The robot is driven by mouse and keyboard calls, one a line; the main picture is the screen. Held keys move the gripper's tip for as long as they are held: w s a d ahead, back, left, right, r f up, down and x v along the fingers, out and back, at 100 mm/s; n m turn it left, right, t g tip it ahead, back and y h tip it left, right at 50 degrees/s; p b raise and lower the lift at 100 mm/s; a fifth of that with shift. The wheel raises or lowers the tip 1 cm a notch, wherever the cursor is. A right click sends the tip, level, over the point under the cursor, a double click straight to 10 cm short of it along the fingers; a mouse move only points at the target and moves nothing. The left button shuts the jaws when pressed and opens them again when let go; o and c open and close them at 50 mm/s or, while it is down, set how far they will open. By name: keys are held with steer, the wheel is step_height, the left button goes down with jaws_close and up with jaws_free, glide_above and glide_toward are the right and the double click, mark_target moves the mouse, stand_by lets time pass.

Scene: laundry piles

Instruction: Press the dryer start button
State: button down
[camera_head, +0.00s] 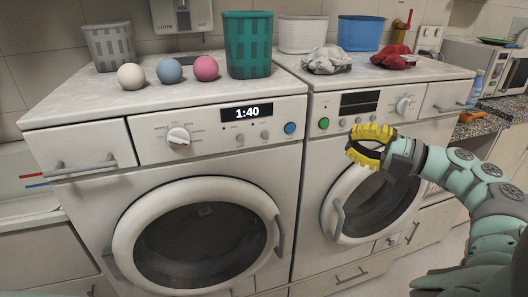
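Two white front-loading machines stand side by side. The left machine (220,150) has a lit display (247,113) reading 1:40, a dial (179,137) and a blue button (290,128). The right machine (312,165) has a dark display (359,103), a green button (323,123) and a dial (404,105). No label shows which one is the dryer. My gripper (352,147), with yellow toothed fingers, hangs in front of the right machine, below its panel and right of the green button. It holds nothing visible. Whether its fingertips meet is unclear.
On top are three balls (168,71), a teal basket (248,45), a grey basket (108,46), a white bin (303,35), a blue bin (361,33), a grey cloth (326,60) and a red cloth (392,57). Round doors with handles (337,220) are below the panels.

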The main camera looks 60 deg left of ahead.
mark_target(290, 128)
steer(key=shift+w+a+f+t+b, duration=0.15)
steer(key=shift+a+f+b, duration=0.2)
steer(key=shift+f+b, duration=0.3)
steer(key=shift+w+a+f+t+b, duration=0.15)
steer(key=shift+a+f+b, duration=0.3)
steer(key=shift+f, duration=0.3)
steer(key=shift+w+a+f+p+x, duration=0.1)
steer(key=shift+w+a+p+x, duration=0.25)
steer(key=shift+x, duration=1.75)
steer(key=shift+w+a+f+p+x, duration=0.15)
steer(key=shift+w+x, duration=0.25)
steer(key=shift+x, duration=1.75)
steer(key=shift+w+a+p+x, duration=0.1)
steer(key=shift+w+p+x, duration=0.25)
steer(key=shift+x, duration=1.75)
steer(key=shift+w, duration=0.1)
